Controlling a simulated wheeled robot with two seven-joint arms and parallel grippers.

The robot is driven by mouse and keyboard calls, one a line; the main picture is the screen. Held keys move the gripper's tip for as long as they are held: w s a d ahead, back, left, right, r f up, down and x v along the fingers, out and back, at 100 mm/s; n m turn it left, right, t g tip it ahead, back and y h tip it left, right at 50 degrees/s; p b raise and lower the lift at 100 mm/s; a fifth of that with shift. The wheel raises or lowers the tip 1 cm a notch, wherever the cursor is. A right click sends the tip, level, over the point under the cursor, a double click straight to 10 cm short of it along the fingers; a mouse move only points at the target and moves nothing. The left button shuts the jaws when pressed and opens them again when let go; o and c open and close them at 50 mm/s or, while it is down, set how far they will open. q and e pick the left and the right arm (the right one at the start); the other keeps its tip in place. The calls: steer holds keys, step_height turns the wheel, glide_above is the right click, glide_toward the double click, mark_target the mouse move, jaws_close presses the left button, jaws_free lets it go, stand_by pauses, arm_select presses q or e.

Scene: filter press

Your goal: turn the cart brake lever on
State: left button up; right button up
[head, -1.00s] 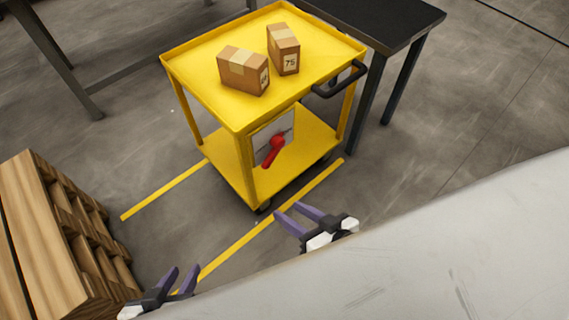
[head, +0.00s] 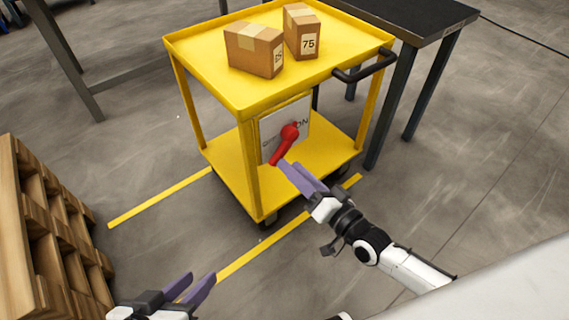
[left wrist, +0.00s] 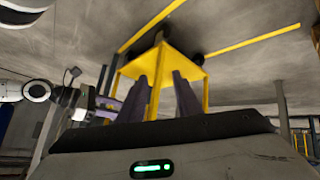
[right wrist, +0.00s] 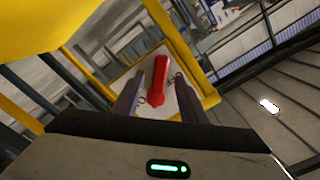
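The yellow cart (head: 240,95) stands in front of me. Its red brake lever (head: 287,143) is on a pale plate (head: 269,127) on the cart's side, with "ON" printed at the upper right. The lever's handle slants down and left, away from "ON". My right gripper (head: 297,171) is at the lower end of the handle. In the right wrist view the red lever (right wrist: 158,83) shows between its two open fingers; I cannot tell whether they touch it. My left gripper (head: 190,289) is open and empty, low at the left, apart from the cart.
Two cardboard boxes (head: 254,49) sit on the cart's top. A black handle (head: 365,66) sticks out at its right. A dark table (head: 425,20) stands behind right. Wooden pallets (head: 45,240) are at the left. Yellow lines mark the otherwise clear floor in front.

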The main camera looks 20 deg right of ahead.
mark_target(283, 145)
steer(key=shift+b+x, duration=0.45)
steer(key=shift+x, duration=1.6)
jaws_close()
